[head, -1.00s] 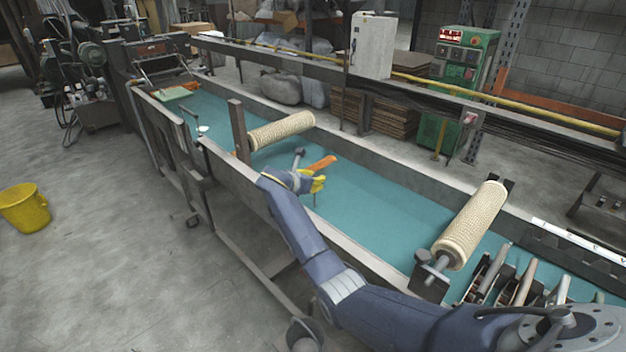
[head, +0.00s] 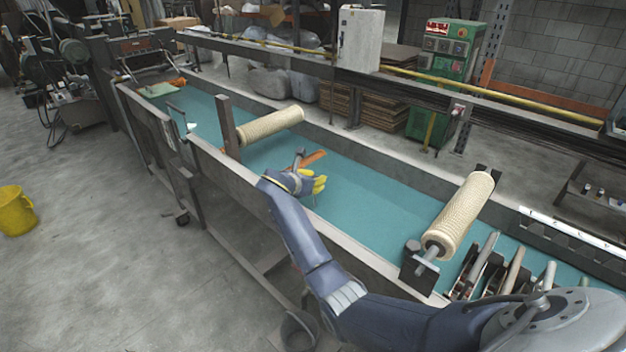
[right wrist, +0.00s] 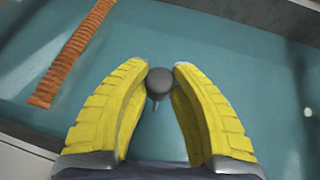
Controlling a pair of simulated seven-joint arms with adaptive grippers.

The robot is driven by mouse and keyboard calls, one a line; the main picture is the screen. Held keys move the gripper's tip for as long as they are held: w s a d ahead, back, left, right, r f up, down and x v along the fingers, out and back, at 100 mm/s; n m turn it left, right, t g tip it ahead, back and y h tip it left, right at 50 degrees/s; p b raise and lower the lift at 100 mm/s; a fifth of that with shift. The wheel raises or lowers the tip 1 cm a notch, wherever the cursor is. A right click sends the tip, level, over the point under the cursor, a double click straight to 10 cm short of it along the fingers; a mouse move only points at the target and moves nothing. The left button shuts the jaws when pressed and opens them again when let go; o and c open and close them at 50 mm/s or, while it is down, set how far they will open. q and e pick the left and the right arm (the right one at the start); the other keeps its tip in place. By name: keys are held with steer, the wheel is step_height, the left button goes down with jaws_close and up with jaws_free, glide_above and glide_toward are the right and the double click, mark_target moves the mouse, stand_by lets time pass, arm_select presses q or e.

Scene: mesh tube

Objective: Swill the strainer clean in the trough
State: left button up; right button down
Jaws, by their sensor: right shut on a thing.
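Two pale woven mesh tubes lie across the trough (head: 370,205), which has a teal floor: a near one (head: 460,215) on a dark bracket and a far one (head: 270,125) by an upright post. I cannot tell which is the strainer. My right gripper (head: 318,184), with yellow fingers, is over the trough between the two tubes, apart from both. In the right wrist view its fingers (right wrist: 160,75) are shut on a dark round knob (right wrist: 160,82) with a short stem. Whatever the knob belongs to is mostly hidden. My left gripper is out of view.
An orange ribbed strip (right wrist: 72,50) lies beside my right gripper. Several handled tools (head: 490,265) stand at the trough's near right end. A yellow bucket (head: 15,210) and a dark bucket (head: 299,332) are on the floor. The trough floor between gripper and near tube is clear.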

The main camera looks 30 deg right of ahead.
steer(key=shift+w+a+r, duration=0.1)
steer(key=shift+w+a, duration=0.2)
steer(key=shift+w, duration=0.65)
steer(key=shift+w+a+f, duration=0.1)
steer(key=shift+w+a, duration=0.15)
steer(key=shift+w, duration=0.7)
steer(key=shift+w+a+r, duration=0.1)
steer(key=shift+w+a, duration=0.2)
steer(key=shift+w, duration=0.65)
steer(key=shift+s+d, duration=0.3)
steer(key=shift+s, duration=0.65)
steer(key=shift+s+d, duration=0.25)
steer(key=shift+s, duration=0.75)
steer(key=shift+s+d, duration=0.3)
steer(key=shift+s, duration=0.65)
step_height(320, 180, up, 16)
